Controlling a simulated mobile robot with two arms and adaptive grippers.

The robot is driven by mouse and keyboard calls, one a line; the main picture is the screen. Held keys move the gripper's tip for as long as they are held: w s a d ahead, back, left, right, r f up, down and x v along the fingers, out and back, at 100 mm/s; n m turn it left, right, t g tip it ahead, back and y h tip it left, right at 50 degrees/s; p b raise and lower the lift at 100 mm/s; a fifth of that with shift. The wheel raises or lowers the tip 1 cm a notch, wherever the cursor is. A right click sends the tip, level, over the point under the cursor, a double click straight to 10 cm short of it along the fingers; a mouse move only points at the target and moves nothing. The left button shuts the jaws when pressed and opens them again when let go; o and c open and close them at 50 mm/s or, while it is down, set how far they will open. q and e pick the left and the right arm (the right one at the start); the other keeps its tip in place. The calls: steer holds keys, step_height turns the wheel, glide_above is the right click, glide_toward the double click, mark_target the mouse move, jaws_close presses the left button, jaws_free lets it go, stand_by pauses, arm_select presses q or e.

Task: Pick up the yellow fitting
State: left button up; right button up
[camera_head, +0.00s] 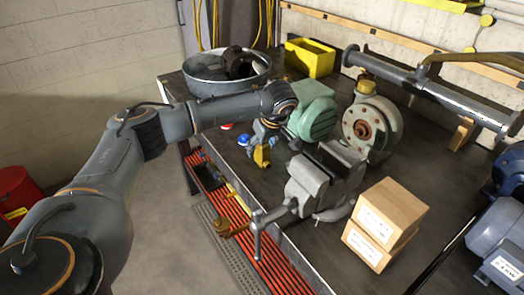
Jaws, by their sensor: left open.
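A small yellow fitting (262,157) lies near the front edge of the dark workbench, left of the grey vise. My left arm reaches in from the left over the bench, and its gripper (262,142) points down just above the fitting. The gripper is open, and its fingers partly cover the fitting's upper part. I cannot tell whether they touch it. My right gripper is not in view.
Small blue (243,140) and red (227,126) parts lie left of the gripper. The grey vise (312,185), a green motor (314,118) and cardboard boxes (389,213) crowd the right. A round metal basin (205,86) and yellow bin (309,62) stand behind.

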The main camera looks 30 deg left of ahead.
arm_select(q)
steer(key=shift+c, duration=1)
jaws_close()
steer(key=shift+r, duration=0.1)
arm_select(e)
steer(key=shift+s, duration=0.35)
arm_select(q)
steer(key=shift+r, duration=0.1)
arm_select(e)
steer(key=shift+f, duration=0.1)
